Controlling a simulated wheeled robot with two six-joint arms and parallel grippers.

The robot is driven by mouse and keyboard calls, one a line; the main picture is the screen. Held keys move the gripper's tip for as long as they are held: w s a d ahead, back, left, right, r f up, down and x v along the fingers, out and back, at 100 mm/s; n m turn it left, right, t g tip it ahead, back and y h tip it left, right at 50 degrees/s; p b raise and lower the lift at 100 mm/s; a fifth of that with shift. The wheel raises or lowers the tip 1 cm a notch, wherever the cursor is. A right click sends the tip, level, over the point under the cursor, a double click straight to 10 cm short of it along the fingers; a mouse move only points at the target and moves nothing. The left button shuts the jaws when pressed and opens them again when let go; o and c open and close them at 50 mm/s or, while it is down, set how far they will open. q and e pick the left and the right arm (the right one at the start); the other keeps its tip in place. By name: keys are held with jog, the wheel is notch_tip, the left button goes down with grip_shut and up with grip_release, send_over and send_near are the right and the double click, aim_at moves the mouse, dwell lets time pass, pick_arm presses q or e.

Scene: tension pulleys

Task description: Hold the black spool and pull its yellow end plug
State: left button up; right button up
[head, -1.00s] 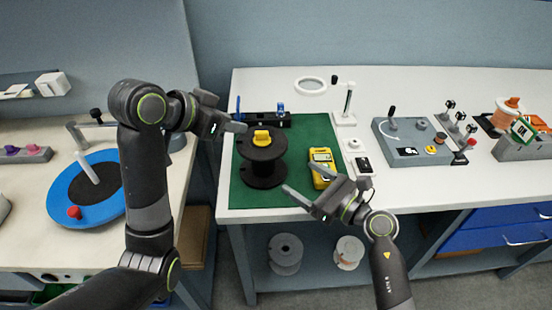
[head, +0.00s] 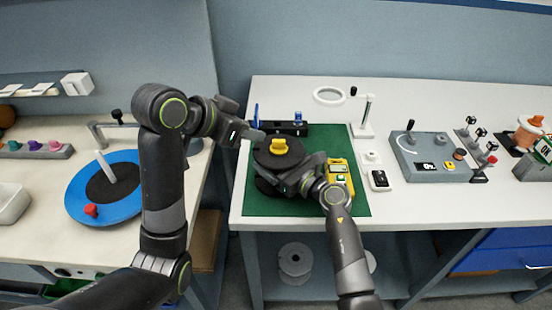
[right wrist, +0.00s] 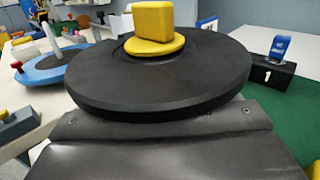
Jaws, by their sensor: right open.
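The black spool (head: 268,158) stands upright on the green mat (head: 335,208). Its yellow end plug (head: 279,145) sits on the top flange; in the right wrist view the plug (right wrist: 153,22) is a block on a round disc. My right gripper (head: 280,182) is open at the spool's front, below the top flange. In the right wrist view, the flange (right wrist: 160,75) hides the fingertips, so I cannot tell whether they touch the core. My left gripper (head: 246,120) is open and empty, up and left of the spool, apart from the plug.
A yellow meter (head: 338,168) lies close right of the spool, partly behind my right wrist. A black block with blue parts (head: 290,128) stands behind the spool. A magnifier stand (head: 363,118) and grey control panel (head: 432,158) are further right.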

jog(key=shift+c, duration=0.4)
jog(key=c, duration=1.1)
pick_arm(q)
jog(key=m+g+h, duration=0.7)
jog(key=m, duration=0.2)
send_near(286, 148)
jog(key=x, duration=0.6)
jog(key=r+x, duration=0.1)
jog(key=x, duration=0.2)
jog(key=shift+d, duration=0.5)
jog(key=shift+c, duration=0.5)
